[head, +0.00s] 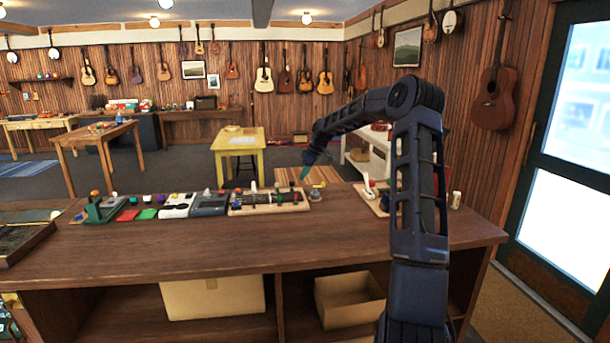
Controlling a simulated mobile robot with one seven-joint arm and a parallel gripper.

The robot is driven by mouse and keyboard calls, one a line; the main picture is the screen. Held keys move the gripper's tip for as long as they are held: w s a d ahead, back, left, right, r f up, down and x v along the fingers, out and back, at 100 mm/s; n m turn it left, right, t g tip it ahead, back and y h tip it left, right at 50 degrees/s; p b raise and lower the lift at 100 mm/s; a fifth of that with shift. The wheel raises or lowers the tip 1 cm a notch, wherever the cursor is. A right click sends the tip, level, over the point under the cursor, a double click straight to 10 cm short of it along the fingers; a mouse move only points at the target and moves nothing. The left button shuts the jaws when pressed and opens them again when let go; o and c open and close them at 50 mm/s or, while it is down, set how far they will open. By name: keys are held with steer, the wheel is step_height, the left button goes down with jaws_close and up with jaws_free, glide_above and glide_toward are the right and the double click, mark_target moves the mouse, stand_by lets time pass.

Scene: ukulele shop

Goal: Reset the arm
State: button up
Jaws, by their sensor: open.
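My arm rises at the right of the head view and bends over to the left. My gripper (304,174) points down and to the left, above the back edge of the wooden counter (290,242). It looks empty, and its jaws are open. Its fingers are small and dark in the view, with a teal tint. Just below it is a small yellow and grey item (317,192) on the counter; the fingertips look apart from it, though the depth is hard to judge.
A wooden board with dark parts (268,208), a dark grey device (209,204) and a white device (177,206) line the counter's back. A board with a white item (369,187) stands near my arm. The counter's front middle is clear. A yellow table (238,141) stands beyond.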

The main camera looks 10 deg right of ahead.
steer(key=s+d+r+m+h, duration=0.15)
steer(key=s+r, duration=0.25)
steer(key=s, duration=0.6)
steer(key=s+r+m+t+h, duration=0.1)
steer(key=s+r+m, duration=0.25)
steer(key=s, duration=0.65)
steer(key=s+d+r+m+h, duration=0.15)
steer(key=s+r, duration=0.35)
steer(key=s, duration=0.6)
steer(key=s+d+f+m, duration=0.1)
steer(key=s+d+m, duration=0.1)
steer(key=s, duration=1)
steer(key=s+d+f+m+t, duration=0.1)
steer(key=s+m, duration=0.3)
steer(key=s, duration=0.9)
steer(key=shift+s+d+f+t, duration=0.3)
steer(key=shift+d+f, duration=0.4)
steer(key=shift+d, duration=0.15)
steer(key=shift+w, duration=0.1)
